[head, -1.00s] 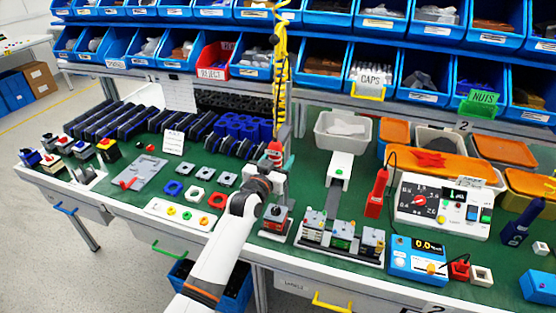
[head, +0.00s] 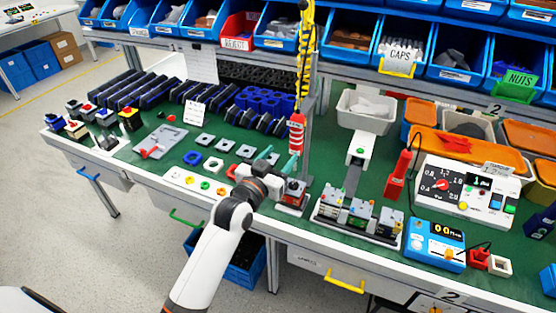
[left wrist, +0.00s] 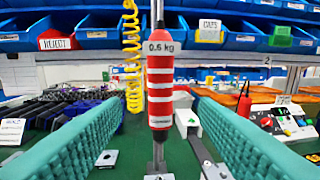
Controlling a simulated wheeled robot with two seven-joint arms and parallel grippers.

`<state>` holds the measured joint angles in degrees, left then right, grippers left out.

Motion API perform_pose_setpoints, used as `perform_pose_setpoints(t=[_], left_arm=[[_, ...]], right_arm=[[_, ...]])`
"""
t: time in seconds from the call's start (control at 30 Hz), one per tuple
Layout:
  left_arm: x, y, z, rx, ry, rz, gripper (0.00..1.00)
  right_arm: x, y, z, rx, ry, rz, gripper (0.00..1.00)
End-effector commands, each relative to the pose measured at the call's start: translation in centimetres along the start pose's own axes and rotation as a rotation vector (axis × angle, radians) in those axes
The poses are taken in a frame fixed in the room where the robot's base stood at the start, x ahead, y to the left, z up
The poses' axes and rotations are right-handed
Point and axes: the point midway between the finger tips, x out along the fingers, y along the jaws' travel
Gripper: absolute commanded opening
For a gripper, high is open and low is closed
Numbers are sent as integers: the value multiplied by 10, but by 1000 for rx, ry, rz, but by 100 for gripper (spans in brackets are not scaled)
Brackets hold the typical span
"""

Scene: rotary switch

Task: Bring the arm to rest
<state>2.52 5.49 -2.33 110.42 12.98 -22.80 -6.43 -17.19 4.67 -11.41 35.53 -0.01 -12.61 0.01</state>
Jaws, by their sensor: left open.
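The same cylinder (head: 297,133) shows in the head view behind the gripper. My left arm reaches in from the bottom. My right gripper is not in view.
A three-unit fixture (head: 358,218), a meter box (head: 465,190) and a blue display unit (head: 434,245) stand to the right. Switches (head: 100,125) and small plates are at the left. Blue bins (head: 350,30) line the back. The floor before the bench's left part is open.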

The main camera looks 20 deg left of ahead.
Motion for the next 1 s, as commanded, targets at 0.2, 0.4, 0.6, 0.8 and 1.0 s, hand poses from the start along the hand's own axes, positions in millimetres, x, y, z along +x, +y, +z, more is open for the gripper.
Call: perform_pose_setpoints(t=[0.2, 0.4, 0.6, 0.8, 1.0], left_arm=[[-2, 0, 1, 0, 0, 0, 54], [-2, 0, 0, 0, 0, 0, 54], [-1, 0, -25, -2, 48, 2, 54], [-13, -3, -149, -8, 281, 10, 54], [-68, -11, -293, -3, 560, 11, 54]], right_arm=[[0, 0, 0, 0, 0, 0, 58], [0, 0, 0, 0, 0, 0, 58], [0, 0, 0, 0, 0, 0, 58], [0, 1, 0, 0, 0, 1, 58], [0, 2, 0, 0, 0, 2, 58]])
